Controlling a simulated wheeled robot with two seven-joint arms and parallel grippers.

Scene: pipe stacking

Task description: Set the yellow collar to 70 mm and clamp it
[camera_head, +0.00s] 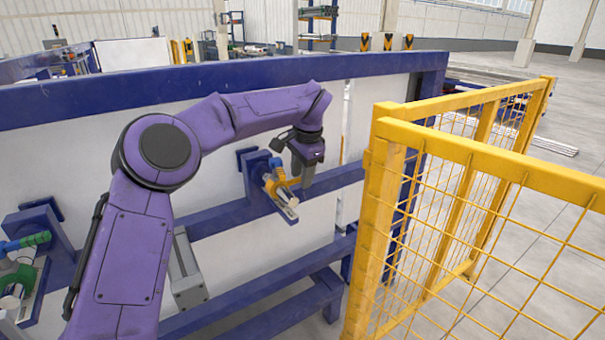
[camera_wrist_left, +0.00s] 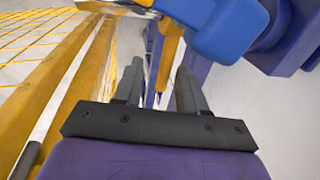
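An orange-yellow lever-like part (camera_wrist_left: 171,48) shows just beyond the fingertips, nearer the right one. My right gripper is out of view.
A second fixture with a green collar (camera_head: 36,240) stands at the far left. A yellow mesh fence (camera_head: 455,165) stands close on the right. The blue frame's top rail (camera_head: 225,85) runs behind my arm.

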